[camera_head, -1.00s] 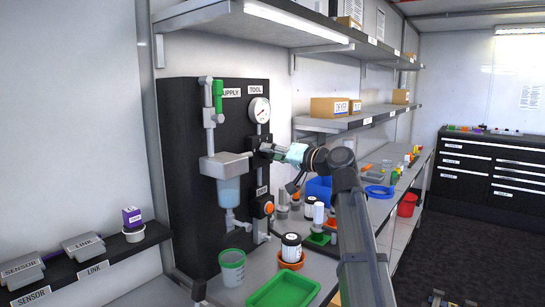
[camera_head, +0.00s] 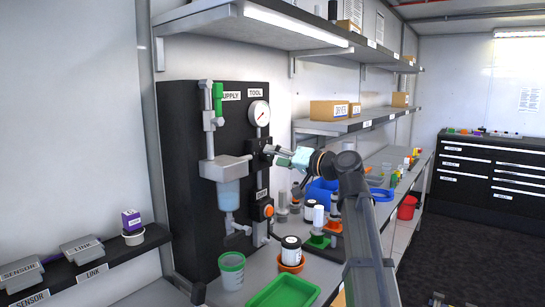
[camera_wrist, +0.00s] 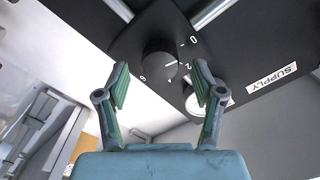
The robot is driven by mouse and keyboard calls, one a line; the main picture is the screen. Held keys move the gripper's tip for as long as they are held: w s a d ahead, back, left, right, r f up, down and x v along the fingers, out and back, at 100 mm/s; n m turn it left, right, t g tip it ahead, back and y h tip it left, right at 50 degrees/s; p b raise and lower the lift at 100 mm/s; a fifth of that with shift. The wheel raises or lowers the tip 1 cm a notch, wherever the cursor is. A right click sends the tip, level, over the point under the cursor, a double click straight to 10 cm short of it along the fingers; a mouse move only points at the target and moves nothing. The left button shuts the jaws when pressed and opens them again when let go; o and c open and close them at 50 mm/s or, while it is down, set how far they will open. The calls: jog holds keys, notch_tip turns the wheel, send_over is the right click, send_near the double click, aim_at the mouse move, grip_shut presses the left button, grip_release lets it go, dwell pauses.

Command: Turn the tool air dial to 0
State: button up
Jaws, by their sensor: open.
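The tool air dial (camera_wrist: 158,63) is a dark round knob on the black panel (camera_wrist: 225,35). A pale mark on it points right, close to the printed 2; a 0 is printed above that. In the wrist view my gripper (camera_wrist: 160,75) is open, one finger on each side of the dial, with gaps showing; contact is not visible. In the head view my gripper (camera_head: 273,151) reaches the panel just below the TOOL gauge (camera_head: 259,113), and hides most of the dial there.
The SUPPLY side of the panel carries a filter bowl (camera_head: 228,192) and a green-handled valve (camera_head: 217,100). An orange knob (camera_head: 267,210) sits lower down. Shelves (camera_head: 345,124) run right.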

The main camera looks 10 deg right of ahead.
jog(key=v, duration=1)
